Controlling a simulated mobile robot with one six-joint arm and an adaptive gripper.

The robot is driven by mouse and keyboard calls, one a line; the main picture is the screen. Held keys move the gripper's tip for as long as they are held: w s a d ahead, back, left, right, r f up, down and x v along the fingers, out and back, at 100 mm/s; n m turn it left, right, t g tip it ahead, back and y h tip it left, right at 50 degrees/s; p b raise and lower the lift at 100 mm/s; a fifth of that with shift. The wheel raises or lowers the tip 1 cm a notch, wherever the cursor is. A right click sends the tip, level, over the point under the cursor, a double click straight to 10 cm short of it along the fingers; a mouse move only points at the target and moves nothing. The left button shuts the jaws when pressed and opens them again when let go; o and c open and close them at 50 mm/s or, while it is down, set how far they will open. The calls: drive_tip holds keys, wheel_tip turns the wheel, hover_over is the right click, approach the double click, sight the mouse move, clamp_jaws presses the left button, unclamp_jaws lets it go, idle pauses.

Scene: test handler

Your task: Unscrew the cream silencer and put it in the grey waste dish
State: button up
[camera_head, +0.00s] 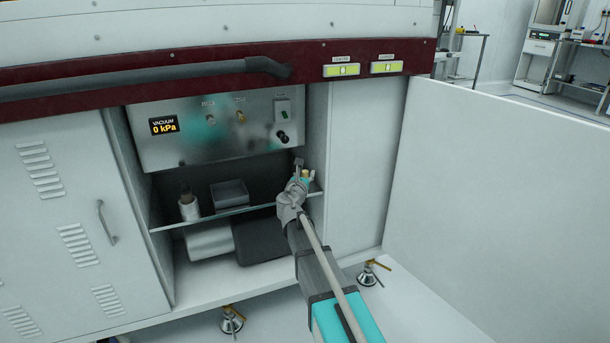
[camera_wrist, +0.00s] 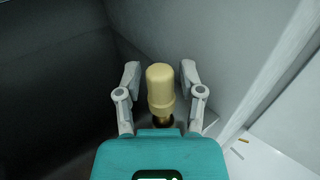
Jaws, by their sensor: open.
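The cream silencer (camera_wrist: 161,88) stands between the spread fingers of my gripper (camera_wrist: 160,78) in the wrist view, with a gap on each side. A brass-coloured part shows at its lower end above a dark round opening. In the head view the silencer (camera_head: 306,174) is a small cream shape at the right end of the cabinet bay. My gripper (camera_head: 301,172) is open beside it and partly covers it. The grey waste dish (camera_head: 230,194) sits on the shelf to the left of my gripper, and its inside looks dark.
A white bottle with a dark top (camera_head: 188,207) stands left of the dish on the thin shelf (camera_head: 215,217). A steel panel (camera_head: 215,130) with a display reading 0 kPa hangs above. The bay's right wall (camera_wrist: 225,50) is close to my gripper. An open door (camera_head: 500,190) stands at right.

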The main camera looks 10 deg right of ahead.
idle(0.4)
drive_tip(key=shift+w+a+m+g+h, duration=0.15)
drive_tip(key=shift+m+g+h, duration=1.35)
drive_tip(key=shift+h, duration=0.6)
drive_tip(key=shift+m+g+h, duration=0.7)
drive_tip(key=shift+m+h, duration=0.1)
clamp_jaws()
drive_tip(key=shift+s+t, duration=0.2)
drive_tip(key=shift+t, duration=0.1)
drive_tip(key=shift+d+n+t+y, duration=0.2)
drive_tip(key=shift+n+t+y, duration=0.8)
drive_tip(key=shift+n+y, duration=0.3)
drive_tip(key=shift+n+t+y, duration=0.9)
drive_tip(key=shift+n+y, duration=0.1)
drive_tip(key=shift+y, duration=0.6)
